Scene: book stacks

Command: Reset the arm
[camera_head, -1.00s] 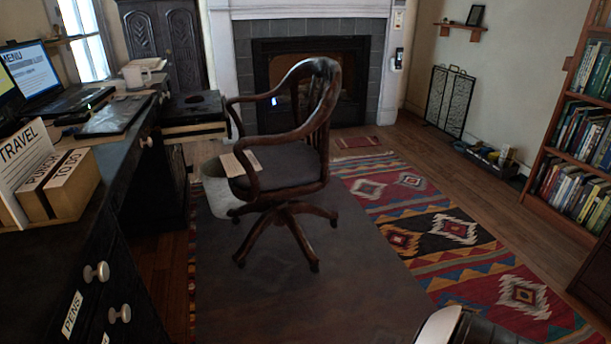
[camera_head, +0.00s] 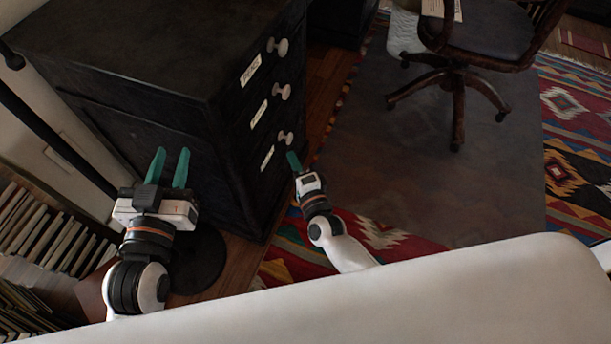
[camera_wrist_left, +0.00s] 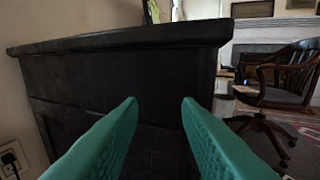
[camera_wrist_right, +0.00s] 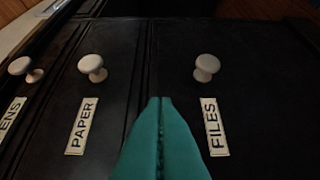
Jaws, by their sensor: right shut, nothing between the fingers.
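My left gripper (camera_head: 168,167) is open and empty, its two green fingers apart, in front of the side panel of the black desk (camera_head: 150,50). In the left wrist view the gap between its fingertips (camera_wrist_left: 160,103) shows only the dark desk side. My right gripper (camera_head: 291,157) is beside the drawer fronts, near the lowest knob in the head view. In the right wrist view its fingers (camera_wrist_right: 160,100) are shut together with nothing between them. They point toward the drawer face, left of the FILES label (camera_wrist_right: 213,127). Whether they touch the drawer cannot be told.
White knobs (camera_wrist_right: 92,66) stick out from the drawers, one marked PAPER (camera_wrist_right: 82,127). A wooden swivel chair (camera_head: 470,50) stands on the dark mat at upper right. Bookshelves (camera_head: 45,245) are at the lower left. The patterned rug (camera_head: 575,165) lies at the right.

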